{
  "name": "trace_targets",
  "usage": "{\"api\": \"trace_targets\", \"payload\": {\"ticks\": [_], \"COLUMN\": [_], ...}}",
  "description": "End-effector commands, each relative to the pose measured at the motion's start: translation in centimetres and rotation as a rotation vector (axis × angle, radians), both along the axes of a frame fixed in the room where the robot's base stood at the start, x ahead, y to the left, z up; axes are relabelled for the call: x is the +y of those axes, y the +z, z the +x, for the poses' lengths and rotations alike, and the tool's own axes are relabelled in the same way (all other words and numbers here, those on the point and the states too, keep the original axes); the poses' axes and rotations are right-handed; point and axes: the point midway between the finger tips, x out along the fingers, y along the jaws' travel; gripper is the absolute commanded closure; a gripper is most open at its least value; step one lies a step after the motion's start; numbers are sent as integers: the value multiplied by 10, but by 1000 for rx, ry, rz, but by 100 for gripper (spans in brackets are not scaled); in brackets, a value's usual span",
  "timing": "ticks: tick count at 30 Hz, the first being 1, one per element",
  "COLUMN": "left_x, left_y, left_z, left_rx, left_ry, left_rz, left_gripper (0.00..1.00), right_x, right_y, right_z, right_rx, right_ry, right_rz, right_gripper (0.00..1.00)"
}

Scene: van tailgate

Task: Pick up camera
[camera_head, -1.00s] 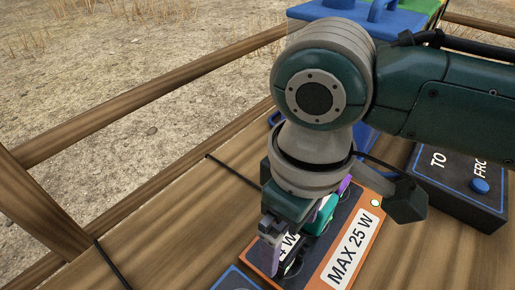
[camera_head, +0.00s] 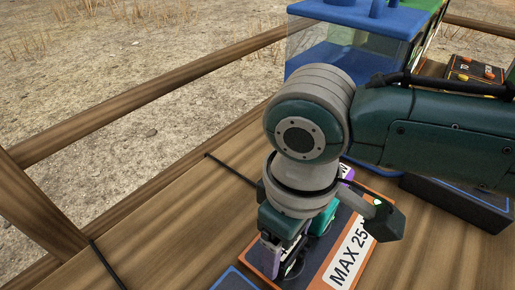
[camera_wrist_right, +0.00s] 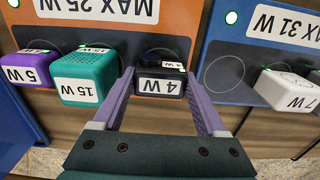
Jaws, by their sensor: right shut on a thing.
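My right gripper (camera_head: 276,260) reaches down over the orange-edged board (camera_wrist_right: 183,22) labelled MAX 25 W. In the right wrist view its two purple fingers (camera_wrist_right: 160,98) are closed on the sides of a black block (camera_wrist_right: 160,82) labelled 4 W. I cannot tell whether it is lifted off the board. A teal block (camera_wrist_right: 88,72) labelled 15 W and a purple block (camera_wrist_right: 32,68) labelled 5 W stand to its left. Nothing in view is marked as a camera, so I cannot tell which item that is. My left gripper is not in view.
A blue-edged board (camera_wrist_right: 228,60) labelled MAX 31 W lies beside, bearing a white block (camera_wrist_right: 285,90) labelled 7 W. A clear-sided blue case (camera_head: 345,45) stands at the back. A dark box (camera_head: 455,203) is at right. Wooden rails (camera_head: 150,97) border the left.

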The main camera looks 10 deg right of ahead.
Motion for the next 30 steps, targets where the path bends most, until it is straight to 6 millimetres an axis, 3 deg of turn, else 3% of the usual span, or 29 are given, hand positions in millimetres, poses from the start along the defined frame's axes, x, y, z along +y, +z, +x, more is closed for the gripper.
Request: {"api": "trace_targets", "payload": {"ticks": [1, 10, 22, 26, 30], "left_x": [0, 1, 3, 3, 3], "left_y": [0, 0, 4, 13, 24], "left_z": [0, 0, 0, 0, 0], "left_rx": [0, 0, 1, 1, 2], "left_ry": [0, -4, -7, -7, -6], "left_rz": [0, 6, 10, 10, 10], "left_gripper": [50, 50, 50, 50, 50], "right_x": [0, 0, 0, 1, 1], "right_y": [0, 0, 12, 34, 73], "right_z": [0, 0, 1, 1, 1], "right_rx": [0, 0, -2, -4, -6], "right_ry": [0, 0, 0, 1, 1], "right_rz": [0, 0, 2, 3, 4], "right_gripper": [56, 89, 89, 89, 89]}}
